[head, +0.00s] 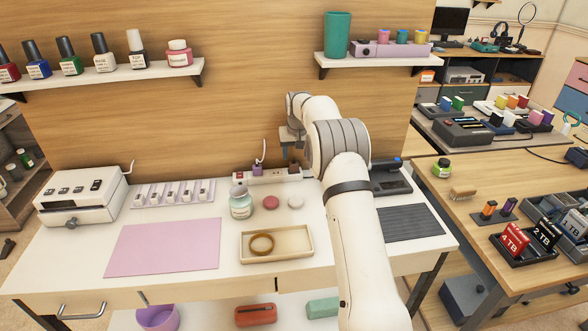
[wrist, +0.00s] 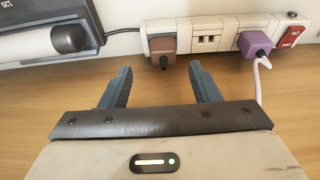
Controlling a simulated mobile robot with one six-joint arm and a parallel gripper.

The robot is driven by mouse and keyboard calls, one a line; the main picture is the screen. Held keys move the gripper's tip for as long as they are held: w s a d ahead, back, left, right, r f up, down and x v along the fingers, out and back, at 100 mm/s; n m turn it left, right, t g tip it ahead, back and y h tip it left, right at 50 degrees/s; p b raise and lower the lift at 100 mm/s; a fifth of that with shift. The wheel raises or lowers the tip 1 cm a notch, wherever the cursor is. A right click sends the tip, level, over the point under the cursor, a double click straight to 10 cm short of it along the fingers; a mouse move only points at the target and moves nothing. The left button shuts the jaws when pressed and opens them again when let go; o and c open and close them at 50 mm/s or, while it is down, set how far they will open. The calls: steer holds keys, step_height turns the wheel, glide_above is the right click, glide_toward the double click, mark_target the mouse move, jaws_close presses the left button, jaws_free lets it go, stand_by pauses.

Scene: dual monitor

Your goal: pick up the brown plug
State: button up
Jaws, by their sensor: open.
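The brown plug (wrist: 162,45) sits in a white power strip (wrist: 208,25) in the wrist view, between and beyond my fingertips. In the head view the brown plug (head: 294,169) shows small at the strip's right part, just under my gripper. My gripper (wrist: 162,76) is open and empty, its two dark fingers spread wider than the plug. In the head view my gripper (head: 290,148) is near the wooden back wall, partly hidden by my own arm.
A purple plug (wrist: 256,43) with a white cord sits in the same strip, beside a red switch (wrist: 292,35). A dark device (wrist: 45,35) lies close on the other side. A jar (head: 241,205) and a tray (head: 247,257) stand on the white table in front.

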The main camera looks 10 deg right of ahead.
mark_target(294, 163)
steer(key=x, duration=0.6)
steer(key=shift+a, duration=0.25)
steer(key=shift+c, duration=0.5)
steer(key=shift+r, duration=0.1)
steer(key=c, duration=1)
steer(key=shift+o, duration=0.2)
